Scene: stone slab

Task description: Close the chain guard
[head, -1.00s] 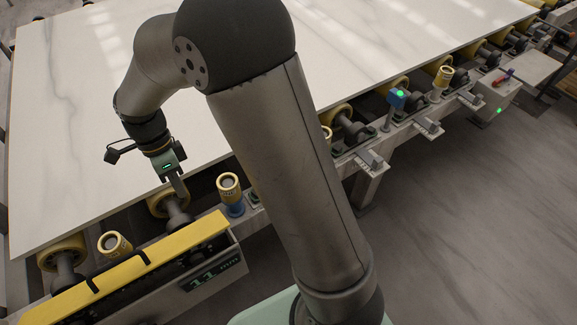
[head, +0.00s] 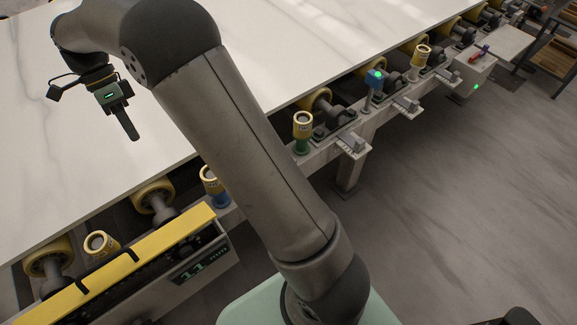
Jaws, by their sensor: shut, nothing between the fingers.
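A dark strip, perhaps the chain, shows below the guard's front edge. I cannot tell from this angle how far the guard is shut. My gripper (head: 131,136) is above the white slab, well above and apart from the guard. Its fingers are together, pointing down, and hold nothing.
The white marbled slab (head: 290,50) lies on yellow rollers (head: 153,196). Yellow-topped posts stand along the frame, one by the guard (head: 100,243) and one with a blue base (head: 212,185).

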